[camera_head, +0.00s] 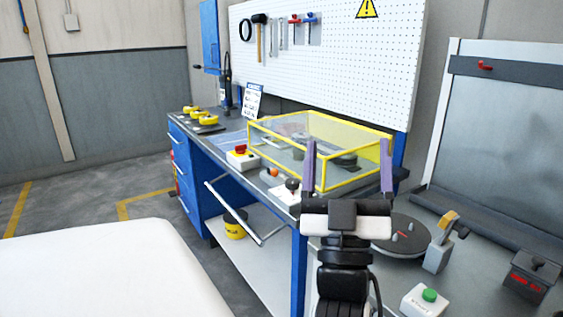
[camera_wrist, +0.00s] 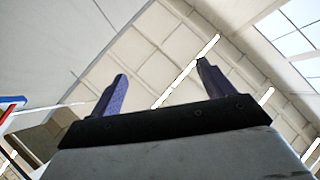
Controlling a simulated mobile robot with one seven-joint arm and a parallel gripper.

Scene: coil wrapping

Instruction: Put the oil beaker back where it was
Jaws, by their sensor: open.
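My gripper (camera_head: 348,142) is raised in front of the workbench in the head view, its two purple fingers wide apart with nothing between them. The wrist view also shows the empty fingers (camera_wrist: 163,70), pointing up towards the ceiling. I cannot make out an oil beaker for certain in either view. A yellow and dark container (camera_head: 235,226) stands on the bench's lower shelf, but I cannot tell what it is. A clear guard box with a yellow frame (camera_head: 340,122) stands on the bench, with dark parts visible inside. My fingers overlap its right part in the head view.
Yellow-topped items (camera_head: 208,120) lie at the bench's far left. A red-button box (camera_head: 242,157) is near the front edge. On the right are a dark round turntable (camera_head: 408,222), a green-button box (camera_head: 425,301) and a dark box with red display (camera_head: 530,275). Floor is open at left.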

